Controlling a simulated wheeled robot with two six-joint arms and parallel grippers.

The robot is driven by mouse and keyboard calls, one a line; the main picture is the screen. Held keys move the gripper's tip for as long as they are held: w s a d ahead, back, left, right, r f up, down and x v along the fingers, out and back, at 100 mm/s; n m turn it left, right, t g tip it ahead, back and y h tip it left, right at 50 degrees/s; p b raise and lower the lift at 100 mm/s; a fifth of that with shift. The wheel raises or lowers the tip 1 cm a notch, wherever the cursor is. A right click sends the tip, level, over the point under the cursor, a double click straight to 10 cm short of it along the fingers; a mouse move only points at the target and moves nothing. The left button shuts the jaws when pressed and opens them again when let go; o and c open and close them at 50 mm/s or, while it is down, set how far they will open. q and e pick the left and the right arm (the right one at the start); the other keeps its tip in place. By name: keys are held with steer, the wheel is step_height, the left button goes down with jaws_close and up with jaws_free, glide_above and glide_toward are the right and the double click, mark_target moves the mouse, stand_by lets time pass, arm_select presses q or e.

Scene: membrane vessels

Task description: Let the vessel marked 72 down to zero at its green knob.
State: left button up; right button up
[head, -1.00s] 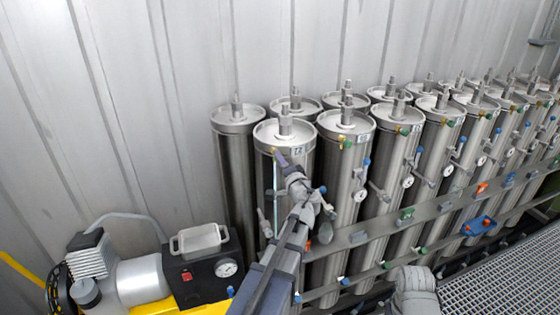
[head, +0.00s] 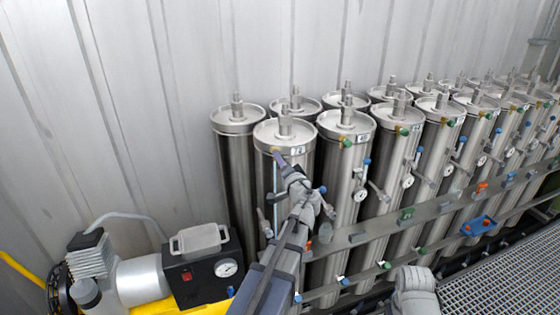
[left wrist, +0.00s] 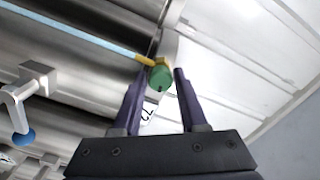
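The vessel marked 72 (head: 264,176) is the steel cylinder at the front left of the rows. Its label (left wrist: 148,112) reads 72 in the left wrist view. Its green knob (left wrist: 160,77) sits on a brass fitting with a pale blue tube; in the head view my gripper mostly hides it. My left gripper (head: 277,155) is at the vessel's upper front. In the left wrist view my left gripper (left wrist: 160,73) is open, one finger on each side of the knob, with small gaps visible. My right gripper is not in view.
More vessels (head: 345,165) with green knobs, blue handles and gauges stand close on the right and behind. A grey rail (head: 355,239) crosses their fronts. A pump with a gauge (head: 226,268) stands at lower left. A metal grating (head: 500,280) lies at lower right.

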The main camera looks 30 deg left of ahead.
arm_select(q)
steer(key=o, duration=0.3)
steer(key=shift+o, duration=0.2)
steer(key=v, duration=0.7)
steer(key=shift+s+d, duration=0.25)
steer(key=shift+d, duration=0.05)
steer(key=s+d+f+n+g+h+b, duration=0.1)
steer(key=s+d+f+g+h, duration=0.25)
steer(key=d+f, duration=0.35)
steer(key=s+d+f+n+g+h+b, duration=0.1)
steer(key=s+d+f+g+h, duration=0.25)
steer(key=f, duration=0.65)
steer(key=s+d+f+m+g+h+b, duration=0.1)
steer(key=s+d+f+g+h, duration=0.1)
steer(key=s+d+f, duration=0.2)
steer(key=s+d+f+m+g+h, duration=0.2)
steer(key=s+d, duration=0.8)
steer(key=d, duration=0.5)
step_height(320, 180, down, 3)
steer(key=shift+r+m+g+h+b, duration=0.2)
steer(key=shift+m+g+h+b, duration=0.25)
steer(key=shift+h, duration=0.35)
